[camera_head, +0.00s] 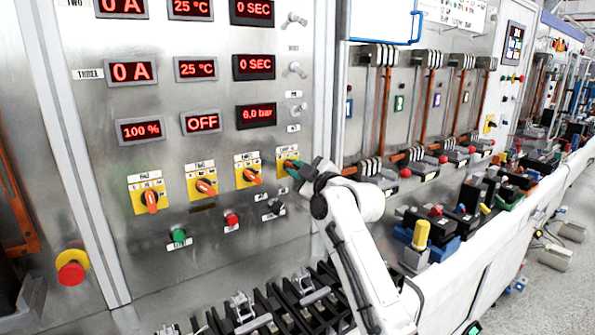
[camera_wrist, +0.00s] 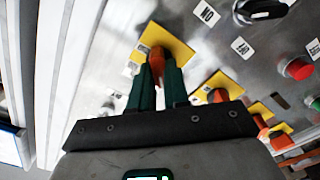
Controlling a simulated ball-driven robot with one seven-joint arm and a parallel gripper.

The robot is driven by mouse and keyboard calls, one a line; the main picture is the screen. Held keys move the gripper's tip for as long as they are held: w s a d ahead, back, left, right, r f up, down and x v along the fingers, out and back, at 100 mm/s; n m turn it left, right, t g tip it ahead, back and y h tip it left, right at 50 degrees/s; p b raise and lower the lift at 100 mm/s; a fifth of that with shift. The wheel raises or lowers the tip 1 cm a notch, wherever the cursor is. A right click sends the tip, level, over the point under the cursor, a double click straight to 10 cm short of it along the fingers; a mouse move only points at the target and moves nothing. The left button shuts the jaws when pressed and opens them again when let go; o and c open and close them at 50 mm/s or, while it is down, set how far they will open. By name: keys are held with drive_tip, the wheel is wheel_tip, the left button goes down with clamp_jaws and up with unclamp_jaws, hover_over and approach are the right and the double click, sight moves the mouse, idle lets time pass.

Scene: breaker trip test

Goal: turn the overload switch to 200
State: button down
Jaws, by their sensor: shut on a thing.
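A row of rotary switches with orange knobs on yellow plates sits on the grey metal panel. In the head view, my gripper (camera_head: 295,168) is at the rightmost switch (camera_head: 286,154) and covers most of its knob. In the wrist view, the green fingers of my gripper (camera_wrist: 158,68) are closed around that orange knob (camera_wrist: 156,54), with its yellow plate (camera_wrist: 176,43) behind. The small labels and the knob's exact setting cannot be read. The neighbouring switch (camera_head: 249,175) stands just to the left.
Red digital displays (camera_head: 140,130) are above the switches. A green button (camera_head: 178,235) and a red button (camera_head: 231,219) are below. An emergency stop (camera_head: 71,267) is at far left. Black breaker parts (camera_head: 285,303) lie below my arm.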

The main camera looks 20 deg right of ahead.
drive_tip(key=m, duration=0.4)
drive_tip(key=shift+m, duration=0.3)
drive_tip(key=m+p, duration=0.1)
drive_tip(key=m, duration=0.3)
drive_tip(key=shift+r+m, duration=0.15)
drive_tip(key=shift+m, duration=0.15)
drive_tip(key=m+p, duration=0.1)
drive_tip(key=m, duration=0.3)
drive_tip(key=shift+w+d, duration=0.1)
drive_tip(key=shift+d+m+p, duration=0.1)
drive_tip(key=shift+m+p, duration=0.95)
drive_tip(key=shift+m, duration=1.25)
drive_tip(key=c, duration=1.1)
unclamp_jaws()
